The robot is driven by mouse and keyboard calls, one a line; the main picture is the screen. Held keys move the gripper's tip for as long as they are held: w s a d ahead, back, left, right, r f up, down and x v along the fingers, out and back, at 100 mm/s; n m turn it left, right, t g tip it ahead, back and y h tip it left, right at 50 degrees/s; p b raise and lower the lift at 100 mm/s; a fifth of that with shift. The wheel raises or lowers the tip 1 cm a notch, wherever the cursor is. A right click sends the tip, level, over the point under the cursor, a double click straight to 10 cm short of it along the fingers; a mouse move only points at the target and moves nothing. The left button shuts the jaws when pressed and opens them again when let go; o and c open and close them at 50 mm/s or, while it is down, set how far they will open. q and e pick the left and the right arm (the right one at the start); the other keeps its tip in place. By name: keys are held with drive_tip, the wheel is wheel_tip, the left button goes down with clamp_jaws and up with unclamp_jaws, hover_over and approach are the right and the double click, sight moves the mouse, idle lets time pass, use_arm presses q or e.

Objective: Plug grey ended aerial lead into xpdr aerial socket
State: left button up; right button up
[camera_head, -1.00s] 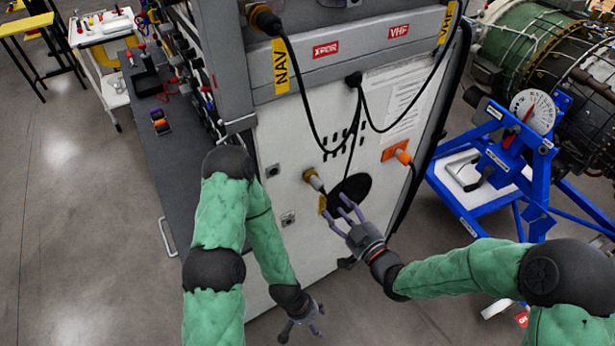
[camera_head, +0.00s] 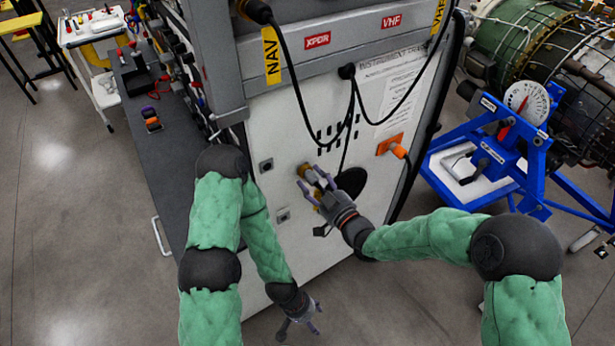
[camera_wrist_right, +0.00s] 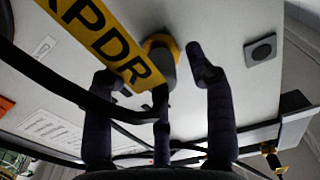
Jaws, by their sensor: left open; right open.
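The grey-ended aerial lead (camera_head: 304,170) sits at the white cabinet front, its end partly hidden by my right gripper (camera_head: 316,183). My right gripper is open, with its fingers around or close beside that end; contact is unclear. In the right wrist view the grey and yellow end (camera_wrist_right: 163,52) shows between the spread fingers, with a yellow XPDR tag (camera_wrist_right: 100,40) and black cable beside it. A red XPDR label (camera_head: 317,41) is on the cabinet's upper grey strip; no socket is clearly visible there. My left gripper (camera_head: 301,322) is open and empty, low in front of the cabinet.
A lead with a yellow NAV tag (camera_head: 271,55) hangs at the top left of the cabinet. Black cables (camera_head: 350,105) droop across the front. A blue stand (camera_head: 500,160) with an engine stands farther right.

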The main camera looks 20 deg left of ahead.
drive_tip(key=shift+a+b, duration=0.1)
drive_tip(key=shift+b, duration=0.55)
idle(0.7)
clamp_jaws()
